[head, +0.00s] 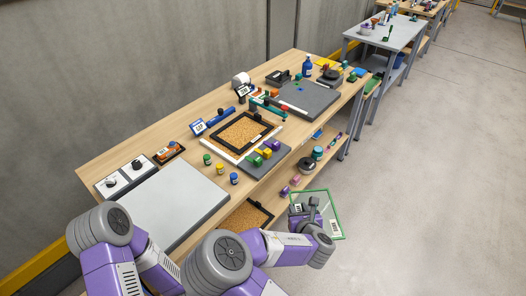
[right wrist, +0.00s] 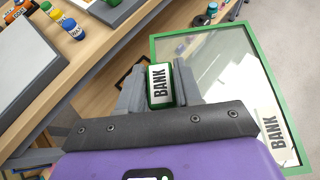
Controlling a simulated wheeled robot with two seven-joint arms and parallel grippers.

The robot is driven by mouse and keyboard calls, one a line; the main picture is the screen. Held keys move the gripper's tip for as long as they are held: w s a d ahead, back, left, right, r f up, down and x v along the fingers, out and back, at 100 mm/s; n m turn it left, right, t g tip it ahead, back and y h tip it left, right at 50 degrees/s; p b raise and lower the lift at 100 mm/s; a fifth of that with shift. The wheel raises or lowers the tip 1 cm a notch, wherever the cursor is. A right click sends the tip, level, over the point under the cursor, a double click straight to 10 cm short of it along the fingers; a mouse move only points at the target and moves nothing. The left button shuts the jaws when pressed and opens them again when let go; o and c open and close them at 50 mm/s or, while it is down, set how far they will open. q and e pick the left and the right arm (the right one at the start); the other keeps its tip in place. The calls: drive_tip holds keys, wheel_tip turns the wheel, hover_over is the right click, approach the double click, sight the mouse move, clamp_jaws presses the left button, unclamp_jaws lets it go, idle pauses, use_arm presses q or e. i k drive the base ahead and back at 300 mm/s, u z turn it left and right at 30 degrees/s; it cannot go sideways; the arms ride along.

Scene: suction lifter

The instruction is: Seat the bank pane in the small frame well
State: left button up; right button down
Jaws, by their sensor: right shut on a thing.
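The bank pane (head: 328,205) is a clear sheet with a green edge and a white label. It is in the air off the table's front edge, tilted. In the right wrist view the pane (right wrist: 215,52) extends to the right of my right gripper (right wrist: 160,88). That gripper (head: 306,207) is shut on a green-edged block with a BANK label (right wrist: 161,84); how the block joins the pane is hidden. A black frame with a tan, cork-like inside (head: 243,132) lies on the table, away from the gripper. I cannot tell whether it is the small frame well. My left gripper is not in view.
Yellow and green blocks sit on a grey pad (head: 265,158) by the black frame. Small jars (head: 220,169) stand nearby. A teal, red-ended tool (head: 267,107) lies behind. Another tan-filled frame (head: 246,217) is on the lower shelf. The floor at right is clear.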

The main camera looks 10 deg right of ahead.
sight(242, 132)
drive_tip(key=u, duration=3.55)
drive_tip(key=k, duration=2.25)
drive_tip(key=z, duration=1.65)
